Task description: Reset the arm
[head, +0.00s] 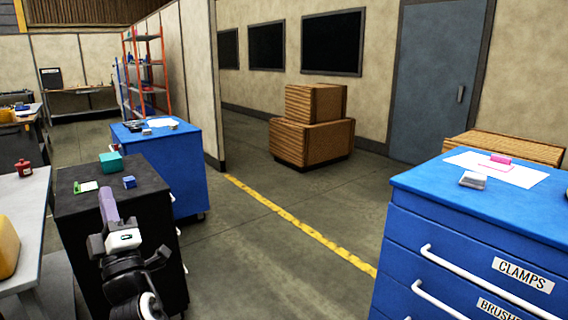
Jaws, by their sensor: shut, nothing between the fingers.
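My arm rises from the bottom left of the head view, and my gripper (112,226) is at its far end, in front of the black cabinet (75,235). The gripper is shut and holds nothing. A grey-purple long piece shows at its tip; I cannot tell whether it is part of the gripper or lies behind it. The gripper hides part of the cabinet's top and front.
A teal box (110,162), a small blue block (129,182) and a green-and-white item (86,187) lie on the black cabinet. Blue cabinets stand behind (175,180) and at right (400,230). A grey table (30,200) is at left. The middle floor is clear.

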